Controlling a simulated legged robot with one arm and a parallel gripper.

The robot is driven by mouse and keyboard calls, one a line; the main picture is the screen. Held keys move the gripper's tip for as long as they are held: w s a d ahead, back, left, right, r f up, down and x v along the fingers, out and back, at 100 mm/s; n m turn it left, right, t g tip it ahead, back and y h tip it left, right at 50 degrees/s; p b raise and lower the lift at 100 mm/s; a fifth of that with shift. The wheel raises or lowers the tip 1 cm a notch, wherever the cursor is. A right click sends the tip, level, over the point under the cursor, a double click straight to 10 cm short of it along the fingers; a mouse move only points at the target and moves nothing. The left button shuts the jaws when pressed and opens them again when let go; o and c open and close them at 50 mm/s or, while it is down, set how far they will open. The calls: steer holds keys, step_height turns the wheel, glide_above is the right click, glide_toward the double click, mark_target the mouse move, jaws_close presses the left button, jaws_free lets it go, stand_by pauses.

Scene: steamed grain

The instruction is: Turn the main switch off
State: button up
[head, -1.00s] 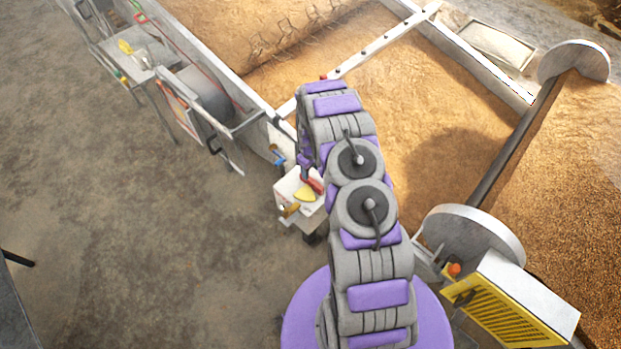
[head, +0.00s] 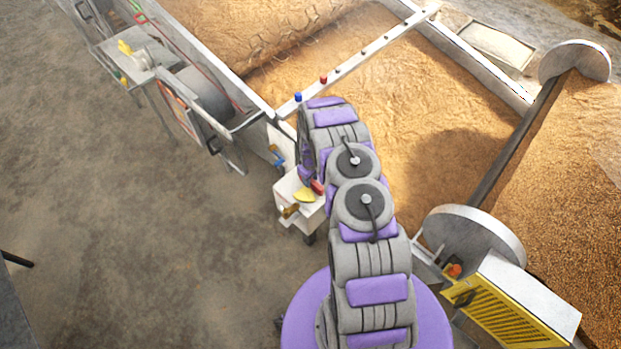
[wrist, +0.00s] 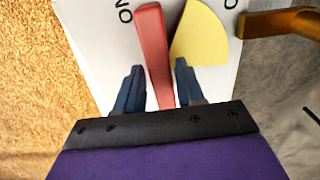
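The switch box (head: 293,186) is a white box beside the trough, left of my arm in the head view. A red lever (head: 317,187) and a yellow wedge-shaped plate (head: 304,196) are on top of it. In the wrist view the red lever (wrist: 153,50) stands left of the yellow wedge (wrist: 200,38), with upside-down lettering near both. My gripper (wrist: 158,85) is open. Its two dark blue fingers appear on either side of the lever's near end, and contact is not clear. In the head view my arm hides the gripper.
A brown handle (wrist: 280,22) sticks out on the box's right in the wrist view. The metal trough (head: 262,108) of grain lies beyond the box. A yellow-grilled machine (head: 515,310) stands at the lower right. The concrete floor on the left is mostly clear.

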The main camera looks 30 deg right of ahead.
jaws_close()
